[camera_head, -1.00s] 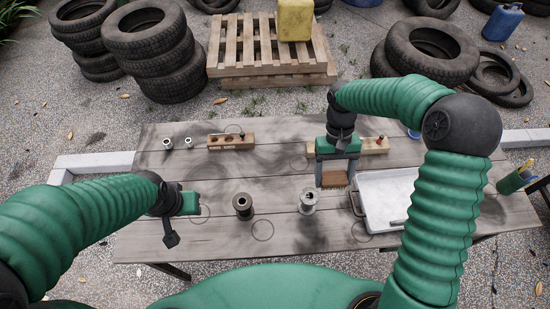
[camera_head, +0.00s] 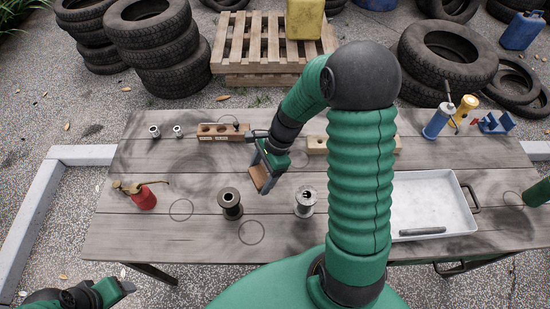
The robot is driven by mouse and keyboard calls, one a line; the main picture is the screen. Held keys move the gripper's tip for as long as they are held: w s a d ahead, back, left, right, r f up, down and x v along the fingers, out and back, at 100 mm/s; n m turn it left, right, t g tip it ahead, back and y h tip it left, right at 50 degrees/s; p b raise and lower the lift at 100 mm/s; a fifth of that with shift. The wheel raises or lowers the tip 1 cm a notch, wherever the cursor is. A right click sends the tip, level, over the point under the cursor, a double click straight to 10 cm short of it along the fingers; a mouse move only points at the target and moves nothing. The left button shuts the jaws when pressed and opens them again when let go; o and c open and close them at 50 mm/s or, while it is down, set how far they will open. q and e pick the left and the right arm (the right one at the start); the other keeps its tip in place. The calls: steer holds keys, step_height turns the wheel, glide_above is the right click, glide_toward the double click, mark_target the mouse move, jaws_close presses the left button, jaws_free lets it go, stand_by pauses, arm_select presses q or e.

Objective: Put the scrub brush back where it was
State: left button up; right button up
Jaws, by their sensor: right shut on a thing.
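The scrub brush (camera_head: 260,178), with a brown wooden block, is in my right gripper (camera_head: 266,171). The gripper is shut on it. It is held tilted over the upper middle of the grey plank table (camera_head: 120,235), above and between two metal spools. I cannot tell whether the brush touches the table. My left gripper (camera_head: 118,291) is at the lower left corner, off the table's front edge and holding nothing that I can see; its jaw opening is unclear. Faint ring marks show on the boards.
A dark spool (camera_head: 231,205) and a bright spool (camera_head: 305,202) stand near the front. A red oil can (camera_head: 145,198) stands at left. A wooden block with holes (camera_head: 222,132) lies behind my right gripper. A white tray (camera_head: 430,195) holds a grey bar. My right arm hides the table's middle right.

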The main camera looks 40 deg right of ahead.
steer(key=d+f+m, duration=0.1)
steer(key=d+f+m+t+b, duration=0.1)
steer(key=d+m, duration=0.1)
steer(key=s+d+m, duration=0.1)
steer(key=shift+d+f+m+t+h, duration=0.35)
steer(key=shift+f+m+t+h, duration=0.05)
steer(key=w+d, duration=0.3)
steer(key=w+d+f, duration=0.1)
steer(key=w+d, duration=0.6)
steer(key=d, duration=0.1)
steer(key=shift+w+d+f+p, duration=0.15)
steer(key=shift+w+f+p, duration=0.1)
steer(key=shift+w+p, duration=0.05)
steer(key=shift+d+f, duration=0.1)
steer(key=shift+f, duration=0.25)
arm_select(q)
steer(key=shift+d+f, duration=0.15)
steer(key=shift+f, duration=0.85)
arm_select(e)
steer(key=shift+f, duration=1.4)
steer(key=o, duration=1.4)
steer(key=shift+o, duration=0.2)
